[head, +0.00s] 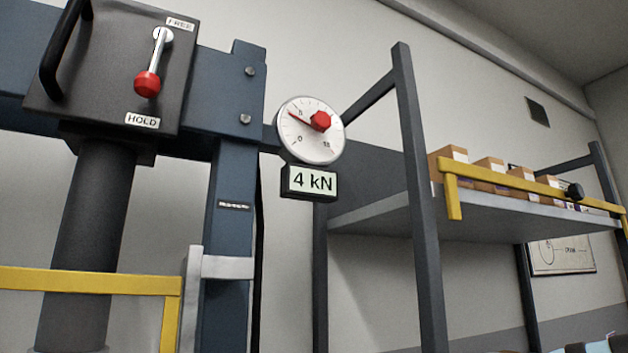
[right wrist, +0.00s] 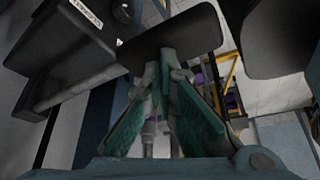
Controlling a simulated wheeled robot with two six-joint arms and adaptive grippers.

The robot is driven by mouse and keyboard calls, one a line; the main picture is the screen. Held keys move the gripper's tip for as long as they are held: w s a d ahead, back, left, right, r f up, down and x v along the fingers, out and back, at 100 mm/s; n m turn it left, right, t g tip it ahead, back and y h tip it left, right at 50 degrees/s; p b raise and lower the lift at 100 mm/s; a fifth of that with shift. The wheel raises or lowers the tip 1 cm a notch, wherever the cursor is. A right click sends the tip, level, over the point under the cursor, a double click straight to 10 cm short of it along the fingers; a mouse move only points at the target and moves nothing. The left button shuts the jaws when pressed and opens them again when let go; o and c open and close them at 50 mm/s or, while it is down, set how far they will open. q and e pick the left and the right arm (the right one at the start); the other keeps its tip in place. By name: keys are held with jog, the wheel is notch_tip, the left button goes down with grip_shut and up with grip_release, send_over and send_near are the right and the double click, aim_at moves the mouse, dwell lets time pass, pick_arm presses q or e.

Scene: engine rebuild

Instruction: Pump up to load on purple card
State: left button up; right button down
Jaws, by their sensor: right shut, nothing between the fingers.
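The press's dark valve box (head: 112,70) is at upper left in the head view. Its red-knobbed lever (head: 147,84) hangs down toward the HOLD label (head: 142,120), away from FREE. The round white gauge (head: 303,145) has a red needle near 5 and a red marker on its face. The readout (head: 309,182) below shows 4 kN. In the right wrist view my right gripper (right wrist: 158,58) is shut and empty, its teal-padded fingers meeting beside a dark block (right wrist: 178,38). I cannot tell whether they touch it. No purple card can be made out, and my left gripper is not in view.
A blue press frame (head: 232,150) stands beside a dark cylinder (head: 88,230). A yellow rail (head: 85,280) crosses at lower left. A rack shelf (head: 480,215) at right holds several cardboard boxes (head: 488,172) behind a yellow bar.

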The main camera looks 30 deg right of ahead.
jog(key=shift+f+b, duration=1)
jog(key=shift+f, duration=0.15)
dwell(0.4)
jog(key=shift+f+b, duration=1)
jog(key=shift+f, duration=0.1)
dwell(0.4)
jog(key=shift+f+b, duration=0.7)
jog(key=shift+f, duration=0.05)
jog(key=shift+r, duration=0.1)
